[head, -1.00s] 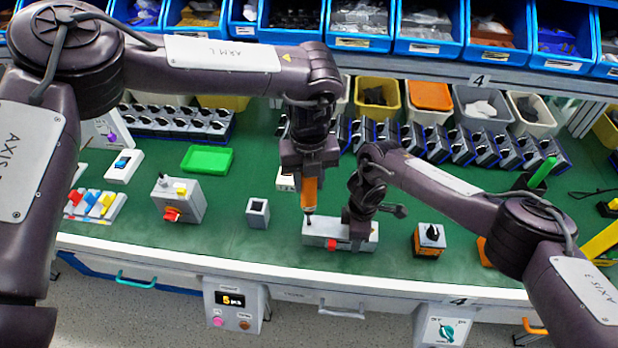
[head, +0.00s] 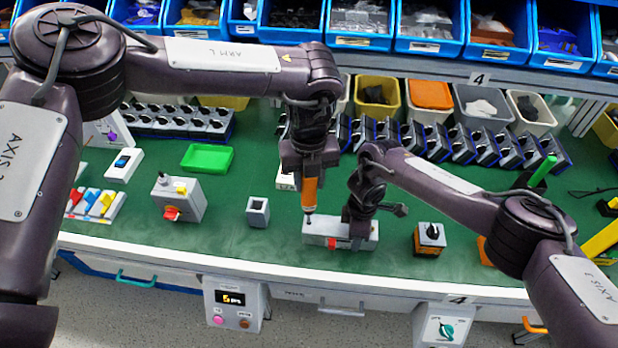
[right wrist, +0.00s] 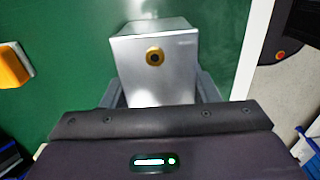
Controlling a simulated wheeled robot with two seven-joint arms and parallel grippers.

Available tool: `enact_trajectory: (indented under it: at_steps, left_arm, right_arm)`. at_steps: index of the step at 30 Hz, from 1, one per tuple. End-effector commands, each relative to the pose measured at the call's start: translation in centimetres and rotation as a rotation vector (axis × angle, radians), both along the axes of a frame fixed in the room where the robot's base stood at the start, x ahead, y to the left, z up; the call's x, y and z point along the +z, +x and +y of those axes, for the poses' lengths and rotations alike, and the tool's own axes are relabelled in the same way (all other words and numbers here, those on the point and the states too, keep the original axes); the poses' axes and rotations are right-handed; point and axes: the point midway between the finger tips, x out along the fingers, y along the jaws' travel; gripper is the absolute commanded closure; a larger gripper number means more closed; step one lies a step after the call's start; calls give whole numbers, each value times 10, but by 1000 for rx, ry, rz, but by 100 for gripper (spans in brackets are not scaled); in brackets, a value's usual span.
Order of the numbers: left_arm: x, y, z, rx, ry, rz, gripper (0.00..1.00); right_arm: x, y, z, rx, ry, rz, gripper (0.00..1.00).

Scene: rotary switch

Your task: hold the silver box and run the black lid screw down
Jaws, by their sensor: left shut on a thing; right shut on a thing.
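The silver box (head: 318,229) sits on the green bench near its front edge, with a small red part (head: 332,244) on its front. My right gripper (head: 357,232) is shut on the box towards its right end. In the right wrist view, the silver box (right wrist: 150,85) lies between the dark fingers (right wrist: 160,92), with a brass ring with a dark centre (right wrist: 155,57) on it. My left gripper (head: 310,172) is shut on an orange screwdriver (head: 310,192), held upright with its dark tip at the left end of the box. The black lid screw cannot be made out at the tip.
A small grey open block (head: 258,212) and a grey control box with a red knob (head: 180,200) stand left. A black rotary switch (head: 430,238) stands right of the silver box. A green tray (head: 207,158) and rows of switches lie behind.

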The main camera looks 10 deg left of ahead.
Motion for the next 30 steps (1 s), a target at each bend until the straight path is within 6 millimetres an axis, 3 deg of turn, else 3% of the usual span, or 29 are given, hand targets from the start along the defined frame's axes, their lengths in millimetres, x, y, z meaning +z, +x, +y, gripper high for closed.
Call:
enact_trajectory:
  at_steps: [30]
  left_arm:
    - [4, 0, 1, 1, 1, -1, 100]
  right_arm:
    - [1, 0, 1, 0, 2, 0, 87]
